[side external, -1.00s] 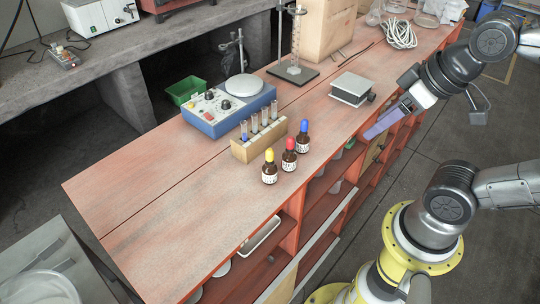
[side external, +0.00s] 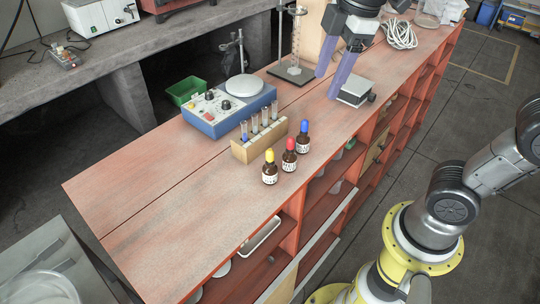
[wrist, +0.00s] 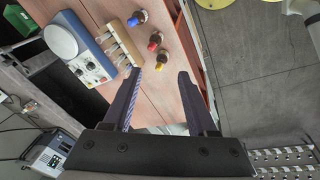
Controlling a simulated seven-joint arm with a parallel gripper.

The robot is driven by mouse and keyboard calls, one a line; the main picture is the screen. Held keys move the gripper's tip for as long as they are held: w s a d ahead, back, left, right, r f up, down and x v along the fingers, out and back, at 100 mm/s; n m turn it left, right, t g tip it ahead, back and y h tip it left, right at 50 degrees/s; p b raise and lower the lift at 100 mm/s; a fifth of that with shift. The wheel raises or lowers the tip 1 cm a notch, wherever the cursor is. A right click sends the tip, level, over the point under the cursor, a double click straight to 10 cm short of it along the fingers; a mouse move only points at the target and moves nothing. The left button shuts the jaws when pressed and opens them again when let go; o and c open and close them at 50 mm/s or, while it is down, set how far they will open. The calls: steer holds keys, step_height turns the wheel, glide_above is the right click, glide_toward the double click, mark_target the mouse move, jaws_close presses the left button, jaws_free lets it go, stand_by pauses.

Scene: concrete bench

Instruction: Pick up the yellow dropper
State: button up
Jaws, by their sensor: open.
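The yellow dropper (side external: 269,156) is the yellow rubber cap on a brown bottle (side external: 270,174) with a white label, standing upright near the bench's front edge. In the wrist view the yellow dropper (wrist: 160,67) shows beyond and between the fingertips. My gripper (side external: 328,87) is open and empty, with long purple fingers pointing down, above the bench to the right of and behind the bottles. Its fingers also show in the wrist view (wrist: 173,72), apart from the bottle.
Red-capped (side external: 289,145) and blue-capped (side external: 303,127) bottles stand in a row with the yellow one. A wooden rack (side external: 258,141) of tubes and a blue hotplate (side external: 229,108) stand behind. A grey box (side external: 354,89) sits near my fingers. The bench's left part is clear.

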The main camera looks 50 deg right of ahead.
steer(key=w+a+f+n+g, duration=0.2)
steer(key=w+a+f+n, duration=0.15)
steer(key=w+a, duration=0.35)
glide_above(270, 150)
steer(key=shift+g, duration=0.3)
steer(key=f, duration=1)
steer(key=shift+s+a, duration=0.1)
steer(key=shift+a, duration=0.2)
steer(key=shift+d+f, duration=0.15)
steer(key=shift+f, duration=1.25)
steer(key=shift+d+f, duration=0.15)
steer(key=shift+f, duration=1.25)
steer(key=shift+c, duration=0.3)
steer(key=c, duration=0.8)
